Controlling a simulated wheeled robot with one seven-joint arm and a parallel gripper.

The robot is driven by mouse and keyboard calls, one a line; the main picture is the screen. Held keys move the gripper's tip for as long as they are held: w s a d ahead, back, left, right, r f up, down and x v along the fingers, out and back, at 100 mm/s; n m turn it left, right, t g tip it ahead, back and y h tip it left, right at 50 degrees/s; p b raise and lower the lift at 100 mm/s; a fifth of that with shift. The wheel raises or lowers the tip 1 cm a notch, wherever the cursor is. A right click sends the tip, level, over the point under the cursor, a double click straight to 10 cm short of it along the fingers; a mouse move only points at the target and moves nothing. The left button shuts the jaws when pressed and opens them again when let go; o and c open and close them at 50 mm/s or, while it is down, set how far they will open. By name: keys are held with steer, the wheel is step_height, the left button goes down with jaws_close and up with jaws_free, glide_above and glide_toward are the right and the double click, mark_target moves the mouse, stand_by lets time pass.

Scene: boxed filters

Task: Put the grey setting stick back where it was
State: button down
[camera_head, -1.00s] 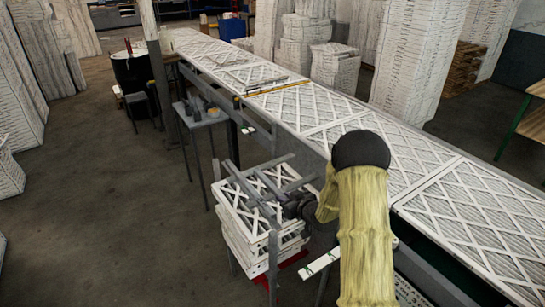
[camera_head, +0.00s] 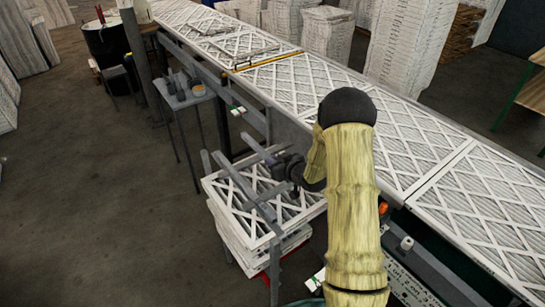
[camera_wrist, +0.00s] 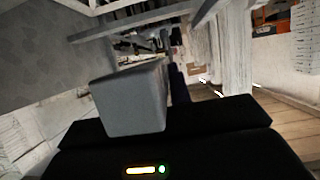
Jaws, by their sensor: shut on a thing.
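My gripper (camera_head: 280,170) is beside the grey bars over the top of a stack of white boxed filters (camera_head: 240,205). It is shut on a grey, square-ended stick, which shows end-on as a grey block (camera_wrist: 130,100) above the black gripper body in the wrist view. In the head view the held stick is hard to tell from the other grey bars (camera_head: 235,178) crossing above the stack. My arm hides part of the area to the right of the gripper.
A long conveyor (camera_head: 285,85) with lattice-faced filters runs along the right of the stack. A small grey stand (camera_head: 185,97) with several small items is beyond it. A dark drum (camera_head: 103,45) stands at the far left. The floor at left is clear.

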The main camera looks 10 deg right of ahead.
steer(key=shift+s+r, duration=0.15)
steer(key=shift+s, duration=0.05)
step_height(320, 180, down, 7)
steer(key=b, duration=0.3)
steer(key=shift+b, duration=0.35)
steer(key=shift+w+f+b, duration=0.1)
steer(key=shift+f+b, duration=0.45)
stand_by(0.6)
steer(key=c, duration=1.2)
jaws_free()
steer(key=b+v, duration=0.4)
steer(key=v, duration=1.3)
steer(key=shift+s+d, duration=0.2)
steer(key=shift+s, duration=0.05)
